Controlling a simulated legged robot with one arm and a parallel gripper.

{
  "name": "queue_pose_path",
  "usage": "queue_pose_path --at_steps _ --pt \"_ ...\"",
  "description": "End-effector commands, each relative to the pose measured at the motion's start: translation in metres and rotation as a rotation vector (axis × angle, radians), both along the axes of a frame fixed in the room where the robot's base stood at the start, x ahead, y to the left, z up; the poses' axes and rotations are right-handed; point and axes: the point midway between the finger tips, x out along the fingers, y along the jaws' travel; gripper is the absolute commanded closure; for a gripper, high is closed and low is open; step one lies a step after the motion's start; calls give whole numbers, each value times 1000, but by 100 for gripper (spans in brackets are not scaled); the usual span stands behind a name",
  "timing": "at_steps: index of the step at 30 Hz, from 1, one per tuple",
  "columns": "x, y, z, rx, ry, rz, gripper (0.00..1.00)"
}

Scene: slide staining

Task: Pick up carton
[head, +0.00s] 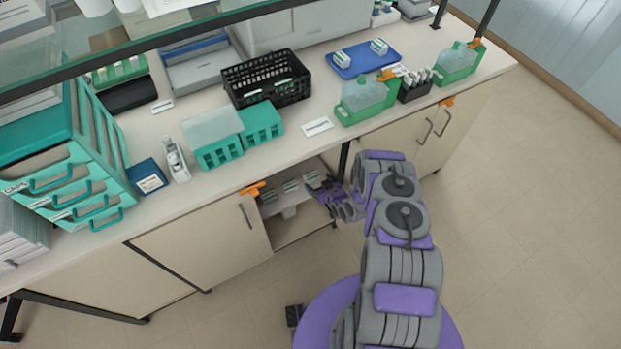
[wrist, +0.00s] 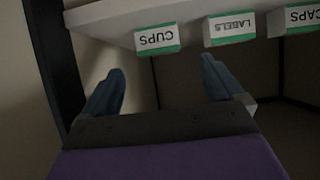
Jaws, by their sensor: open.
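Several small white cartons with green edges stand in a row on a shelf in the open cabinet under the bench. In the wrist view the lettering is upside down and reads CUPS on one carton (wrist: 157,38), LABELS on another (wrist: 230,29) and CAPS on a third (wrist: 300,19). The head view shows the row small, with one carton (head: 290,187) near its middle. My gripper (head: 322,187) is at the cabinet opening, at the right end of the row. In the wrist view my gripper (wrist: 162,66) is open and empty, its fingers pointing toward the CUPS and LABELS cartons, apparently without contact.
The pale shelf (wrist: 105,14) edge and a dark post (wrist: 52,50) are close to my fingers. The cabinet door (head: 205,232) is at the left of the opening. Above, the bench holds a black basket (head: 266,80), teal racks, green bottle holders and a blue tray (head: 361,68) with cartons.

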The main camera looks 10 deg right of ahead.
Motion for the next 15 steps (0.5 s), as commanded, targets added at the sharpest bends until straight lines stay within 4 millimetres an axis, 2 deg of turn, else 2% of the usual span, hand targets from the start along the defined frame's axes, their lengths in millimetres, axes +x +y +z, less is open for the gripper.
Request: queue_pose_path --at_steps 3,8,15 --pt "17 5 -11 0 -5 1 6" --pt "32 10 -20 0 -3 -1 6" --pt "40 13 -24 0 0 0 6"
